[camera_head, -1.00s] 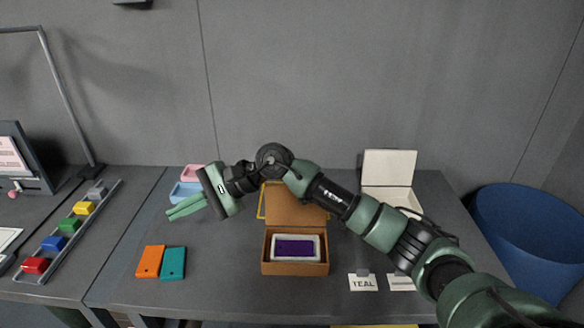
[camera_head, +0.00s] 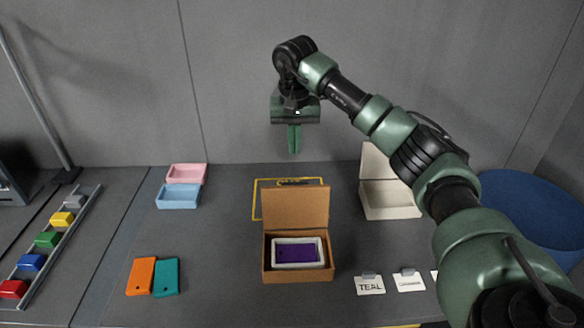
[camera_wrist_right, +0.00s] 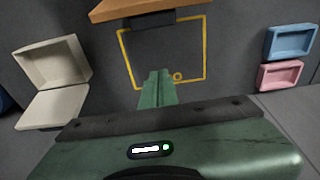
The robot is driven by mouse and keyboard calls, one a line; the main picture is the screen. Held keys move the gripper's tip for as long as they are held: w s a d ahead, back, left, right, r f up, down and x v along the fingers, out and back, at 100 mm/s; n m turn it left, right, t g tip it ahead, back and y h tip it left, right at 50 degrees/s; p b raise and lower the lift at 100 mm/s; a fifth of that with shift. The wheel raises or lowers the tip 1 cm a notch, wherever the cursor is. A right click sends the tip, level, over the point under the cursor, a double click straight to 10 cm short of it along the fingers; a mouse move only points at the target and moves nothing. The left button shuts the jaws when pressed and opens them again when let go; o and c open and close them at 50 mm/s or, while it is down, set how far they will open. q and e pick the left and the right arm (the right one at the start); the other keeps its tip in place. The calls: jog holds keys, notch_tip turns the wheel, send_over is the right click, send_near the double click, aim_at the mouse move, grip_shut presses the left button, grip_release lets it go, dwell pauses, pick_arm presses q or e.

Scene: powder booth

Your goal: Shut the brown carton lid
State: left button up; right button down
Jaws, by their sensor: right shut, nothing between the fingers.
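The brown carton (camera_head: 298,274) stands on the dark table in the head view, with its lid (camera_head: 296,208) raised upright at the back. Inside it lies a white-rimmed tray with a purple phone-like item (camera_head: 297,252). In the right wrist view the lid edge (camera_wrist_right: 150,8) shows at the top. My right gripper (camera_head: 294,150) is shut and empty, pointing down, above and behind the lid and apart from it. It also shows in the right wrist view (camera_wrist_right: 156,80). My left gripper is not in view.
A yellow outline (camera_head: 256,200) marks the table behind the carton. An open white box (camera_head: 390,200) stands to the right. Blue (camera_head: 178,197) and pink (camera_head: 187,173) trays lie left. Orange (camera_head: 141,276) and teal (camera_head: 166,277) pieces lie front left. Label cards (camera_head: 369,285) lie front right.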

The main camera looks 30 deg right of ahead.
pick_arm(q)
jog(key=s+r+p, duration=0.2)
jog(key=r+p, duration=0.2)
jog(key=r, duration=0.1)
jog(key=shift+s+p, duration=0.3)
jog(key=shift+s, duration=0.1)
pick_arm(e)
notch_tip(320, 180, down, 6)
jog(key=s+a, duration=0.1)
jog(key=s, duration=0.2)
jog(key=shift+a+f, duration=0.2)
jog(key=shift+a, duration=0.05)
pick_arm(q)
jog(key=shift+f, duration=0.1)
